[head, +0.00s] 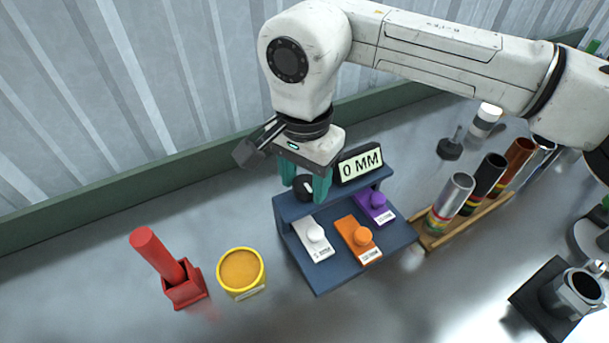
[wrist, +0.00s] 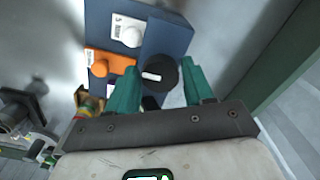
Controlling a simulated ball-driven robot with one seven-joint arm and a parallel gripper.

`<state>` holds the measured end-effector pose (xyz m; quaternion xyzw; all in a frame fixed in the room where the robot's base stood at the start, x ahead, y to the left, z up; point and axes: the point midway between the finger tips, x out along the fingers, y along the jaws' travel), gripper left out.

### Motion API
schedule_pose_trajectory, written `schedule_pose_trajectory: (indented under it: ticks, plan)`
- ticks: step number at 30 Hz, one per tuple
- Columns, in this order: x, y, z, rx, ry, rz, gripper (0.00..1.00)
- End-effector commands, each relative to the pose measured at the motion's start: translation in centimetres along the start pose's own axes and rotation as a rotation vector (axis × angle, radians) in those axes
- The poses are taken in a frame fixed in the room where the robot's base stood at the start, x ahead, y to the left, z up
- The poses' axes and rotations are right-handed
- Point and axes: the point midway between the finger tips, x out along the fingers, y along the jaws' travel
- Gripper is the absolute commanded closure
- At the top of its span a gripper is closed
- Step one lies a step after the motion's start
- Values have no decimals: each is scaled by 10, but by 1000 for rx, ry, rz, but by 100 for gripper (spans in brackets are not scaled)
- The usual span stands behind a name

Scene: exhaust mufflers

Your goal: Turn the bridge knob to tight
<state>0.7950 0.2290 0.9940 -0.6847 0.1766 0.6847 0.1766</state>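The dark round knob (head: 303,184) with a white mark sits on the raised back part of the blue stand (head: 290,209), left of the "0 MM" display (head: 361,165). In the wrist view the knob (wrist: 164,71) has its white mark pointing to the picture's left. Its setting words are not readable. My gripper (head: 304,191) points down over the stand, with one teal finger on each side of the knob. In the wrist view the fingers (wrist: 161,77) are spread wider than the knob, with a gap at the right finger; contact at the left finger is unclear.
White (head: 315,236), orange (head: 362,238) and purple (head: 377,201) labelled sliders sit on the stand's front. A yellow tub (head: 241,272) and red holder (head: 184,288) stand left. A wooden rack (head: 465,221) of tubes is right. A green ledge (head: 120,203) runs behind.

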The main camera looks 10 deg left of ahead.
Motion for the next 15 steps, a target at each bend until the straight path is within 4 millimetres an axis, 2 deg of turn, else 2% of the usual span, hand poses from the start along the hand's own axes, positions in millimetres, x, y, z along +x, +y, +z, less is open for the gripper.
schedule_pose_trajectory:
  ticks: [1,11,15]
  plan:
    - [0,0,0,0,0,0,53]
    - [0,0,0,0,0,0,85]
    - [0,0,0,3,0,0,86]
